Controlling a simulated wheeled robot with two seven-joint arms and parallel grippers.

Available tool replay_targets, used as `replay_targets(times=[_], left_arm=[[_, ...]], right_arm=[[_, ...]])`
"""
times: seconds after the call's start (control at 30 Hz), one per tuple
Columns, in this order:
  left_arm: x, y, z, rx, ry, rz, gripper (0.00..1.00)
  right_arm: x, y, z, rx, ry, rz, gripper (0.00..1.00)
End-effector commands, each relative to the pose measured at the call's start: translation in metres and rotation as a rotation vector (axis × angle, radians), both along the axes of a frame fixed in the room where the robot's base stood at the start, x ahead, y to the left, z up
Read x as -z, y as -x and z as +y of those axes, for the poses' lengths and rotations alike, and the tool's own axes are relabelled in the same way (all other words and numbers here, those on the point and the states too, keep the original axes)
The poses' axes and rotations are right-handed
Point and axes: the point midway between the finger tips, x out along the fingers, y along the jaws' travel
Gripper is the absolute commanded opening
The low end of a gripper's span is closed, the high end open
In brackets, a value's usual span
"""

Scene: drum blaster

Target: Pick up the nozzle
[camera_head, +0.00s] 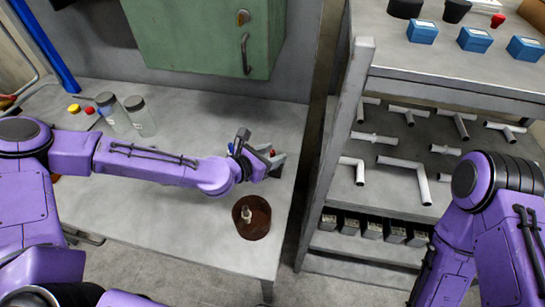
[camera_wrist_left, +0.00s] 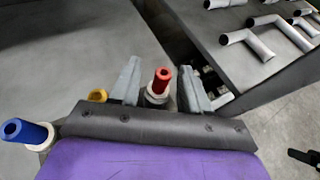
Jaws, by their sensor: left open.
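My left gripper (camera_head: 274,160) is above the right part of the grey table, with its jaws open. The left wrist view shows its two grey fingers (camera_wrist_left: 158,68) apart, with a red-tipped nozzle (camera_wrist_left: 161,82) with a pale collar appearing between them. I cannot tell whether either finger touches it. A little red (camera_head: 272,152) shows at the gripper in the head view. A blue-tipped nozzle (camera_wrist_left: 30,134) with a white collar and a yellow ring-like piece (camera_wrist_left: 97,95) are left of the fingers, partly hidden by the gripper. My right gripper is out of view.
Two glass jars (camera_head: 140,118) stand at the left. A metal shelf (camera_head: 345,225) with white pipes and blue boxes (camera_head: 475,40) is at right. A green cabinet (camera_head: 200,35) hangs behind.

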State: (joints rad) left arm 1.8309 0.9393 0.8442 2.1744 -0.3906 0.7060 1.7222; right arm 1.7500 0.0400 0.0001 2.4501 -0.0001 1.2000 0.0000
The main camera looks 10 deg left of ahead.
Motion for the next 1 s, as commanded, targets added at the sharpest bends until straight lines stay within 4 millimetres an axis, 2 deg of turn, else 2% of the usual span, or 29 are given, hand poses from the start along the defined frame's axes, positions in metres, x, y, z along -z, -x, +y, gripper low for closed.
replay_targets(times=[0.23,0.27,0.3,0.4,0.8,0.87,1.0], left_arm=[[0.002,-0.004,-0.003,0.001,0.001,0.001,0.46],[0.002,-0.004,-0.003,0.001,0.001,0.001,0.43],[0.002,-0.004,-0.003,0.002,0.001,0.000,0.30],[0.002,-0.004,-0.003,0.002,0.001,0.000,0.00],[0.002,-0.003,-0.004,0.003,0.000,0.002,0.00],[-0.002,-0.003,-0.004,0.002,0.001,0.003,0.00],[-0.024,-0.004,-0.004,0.002,0.000,0.000,0.00]], right_arm=[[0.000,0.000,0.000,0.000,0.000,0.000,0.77],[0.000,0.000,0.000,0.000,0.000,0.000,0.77],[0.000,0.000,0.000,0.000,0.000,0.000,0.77],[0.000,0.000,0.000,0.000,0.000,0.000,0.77],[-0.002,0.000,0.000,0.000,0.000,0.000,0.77],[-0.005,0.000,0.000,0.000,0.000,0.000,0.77],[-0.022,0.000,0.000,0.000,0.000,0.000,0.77]])
